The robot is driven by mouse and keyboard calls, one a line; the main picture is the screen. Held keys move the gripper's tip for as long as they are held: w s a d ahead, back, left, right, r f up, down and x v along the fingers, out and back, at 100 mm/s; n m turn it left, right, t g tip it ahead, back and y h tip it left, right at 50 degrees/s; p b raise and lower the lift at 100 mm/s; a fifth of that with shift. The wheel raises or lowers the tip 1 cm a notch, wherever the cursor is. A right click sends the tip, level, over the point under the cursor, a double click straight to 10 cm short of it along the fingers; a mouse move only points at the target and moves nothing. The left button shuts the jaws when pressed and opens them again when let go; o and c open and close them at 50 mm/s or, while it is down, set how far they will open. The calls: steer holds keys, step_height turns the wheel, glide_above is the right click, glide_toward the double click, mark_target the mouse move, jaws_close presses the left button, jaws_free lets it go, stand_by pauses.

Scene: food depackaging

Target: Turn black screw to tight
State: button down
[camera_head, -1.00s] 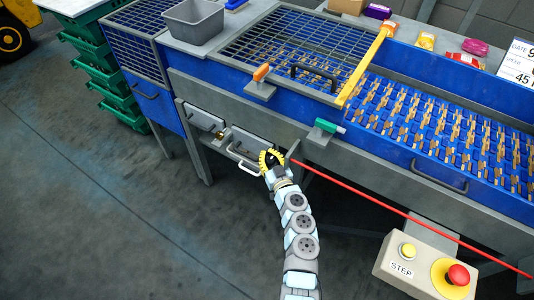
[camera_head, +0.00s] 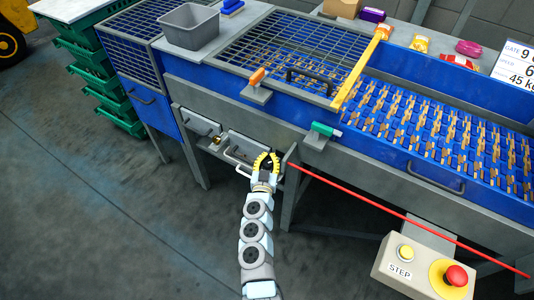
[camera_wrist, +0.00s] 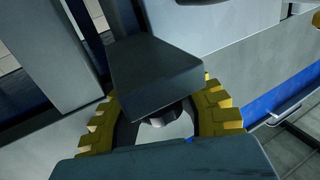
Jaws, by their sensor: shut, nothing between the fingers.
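My gripper (camera_head: 266,160) is at the lower front of the blue and grey machine, beside the grey panel's handle and left of the red rod's end. Its yellow toothed fingers curve in a ring shape, and it is shut and empty. In the wrist view the yellow teeth show on both sides of a dark wedge-shaped part, with a small pale round piece below it. I cannot single out the black screw in either view; the gripper may hide it.
Grey panels (camera_head: 241,147) with a handle (camera_head: 237,158) line the machine's lower front. A red rod (camera_head: 385,208) slants down rightward. A control box (camera_head: 412,275) with a red button (camera_head: 456,275) stands at lower right. Open floor (camera_head: 90,210) lies to the left.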

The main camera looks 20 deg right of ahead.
steer(key=shift+s+d+m+g+h+p, duration=0.1)
steer(key=shift+d+m+g+h+p, duration=0.05)
steer(key=shift+m+g+h+p, duration=0.9)
steer(key=c, duration=1.4)
jaws_free()
steer(key=shift+f, duration=0.2)
steer(key=shift+c, duration=0.2)
steer(key=o, duration=0.5)
steer(key=shift+s, duration=0.25)
steer(key=shift+w+t, duration=0.15)
steer(key=shift+t, duration=0.1)
steer(key=shift+v, duration=6.05)
